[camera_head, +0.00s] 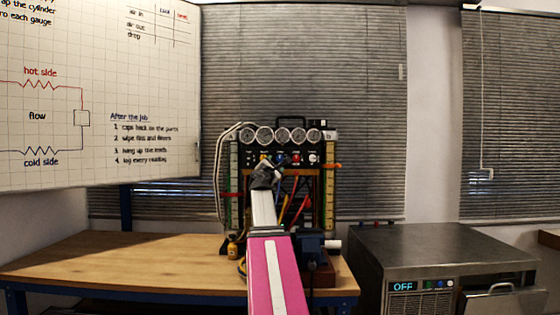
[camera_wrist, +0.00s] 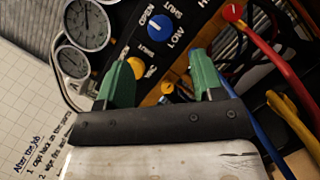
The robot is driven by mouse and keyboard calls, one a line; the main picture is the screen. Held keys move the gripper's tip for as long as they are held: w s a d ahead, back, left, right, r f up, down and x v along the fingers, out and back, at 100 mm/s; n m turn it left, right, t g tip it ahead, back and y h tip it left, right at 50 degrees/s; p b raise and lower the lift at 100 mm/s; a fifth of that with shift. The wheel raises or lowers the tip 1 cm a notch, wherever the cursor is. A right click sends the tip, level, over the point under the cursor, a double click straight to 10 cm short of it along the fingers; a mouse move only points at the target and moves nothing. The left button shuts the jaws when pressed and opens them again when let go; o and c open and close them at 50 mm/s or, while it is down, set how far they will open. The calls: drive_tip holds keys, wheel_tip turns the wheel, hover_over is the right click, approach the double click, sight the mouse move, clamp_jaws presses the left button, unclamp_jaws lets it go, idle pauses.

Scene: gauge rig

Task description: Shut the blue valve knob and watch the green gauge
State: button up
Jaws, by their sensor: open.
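The blue valve knob (camera_wrist: 158,27) shows in the wrist view on a black panel, with OPEN, SHUT and LOW lettering around it. My gripper (camera_wrist: 160,60) has its two green fingers apart and empty. The knob appears beyond the fingertips, roughly between them, and I see no contact. In the head view, my gripper (camera_head: 265,172) is in front of the rig, just below the knob row. Several round white-faced gauges (camera_head: 281,135) line the rig's top; two show in the wrist view (camera_wrist: 87,25). I cannot tell which is the green gauge or read its needle.
A yellow knob (camera_wrist: 136,68) sits beside the left finger, and a red knob (camera_wrist: 233,12) lies to the right. Red, yellow and blue hoses (camera_wrist: 262,45) crowd the right. The wooden bench (camera_head: 110,262) is mostly clear at left. A metal unit (camera_head: 430,250) stands at right.

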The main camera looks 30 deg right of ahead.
sight(279, 159)
drive_tip(key=x, duration=0.9)
drive_tip(key=shift+f, duration=0.1)
drive_tip(key=c, duration=0.9)
